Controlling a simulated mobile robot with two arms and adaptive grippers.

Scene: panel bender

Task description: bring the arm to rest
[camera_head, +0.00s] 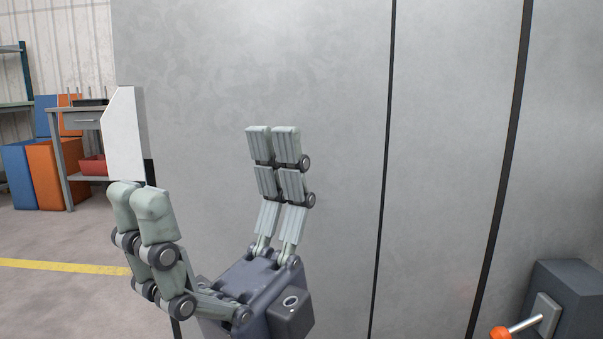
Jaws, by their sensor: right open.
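My right gripper (210,170) is in the lower middle of the head view, with its fingers pointing up. Its fingers are spread wide apart, and nothing is between them. Behind it is a large grey metal panel surface (330,80). I cannot tell the distance between the fingers and that surface. My left gripper is not in view.
A lever with an orange knob (501,333) and a dark box (570,290) are at the lower right. A white block-shaped part (125,135) stands behind the left finger. A workbench (75,120) and blue and orange boxes (45,175) are far left, beyond open floor.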

